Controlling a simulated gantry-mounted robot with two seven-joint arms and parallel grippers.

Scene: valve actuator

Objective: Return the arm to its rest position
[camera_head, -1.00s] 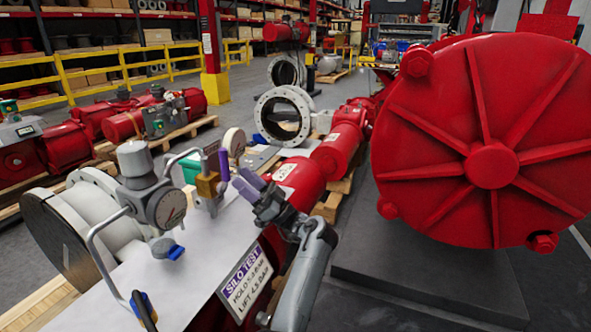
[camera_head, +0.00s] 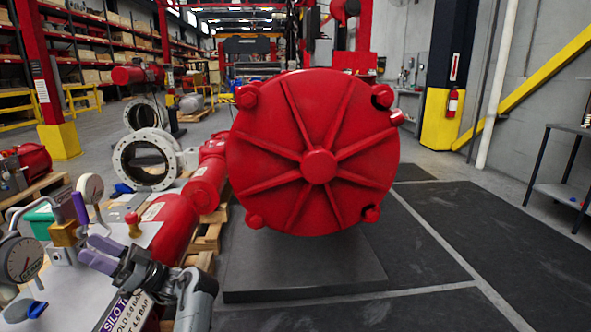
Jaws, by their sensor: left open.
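My left gripper (camera_head: 101,252) shows at the lower left, with purple fingertips on a dark grey wrist. It is open, and I see nothing between its fingers. It is over the white panel, right of a brass fitting (camera_head: 66,233) with a purple handle (camera_head: 80,208). My grey arm link comes up from the bottom edge. A large red round actuator cover (camera_head: 318,166) with ribs fills the middle, to the right of my left gripper and apart from it. My right gripper is out of view.
A pressure gauge (camera_head: 21,259) stands at the left edge. A red cylinder (camera_head: 174,222) and a white flange ring (camera_head: 146,159) lie behind my gripper. Dark floor mats (camera_head: 497,240) to the right are clear. A grey table (camera_head: 565,190) stands at the right edge.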

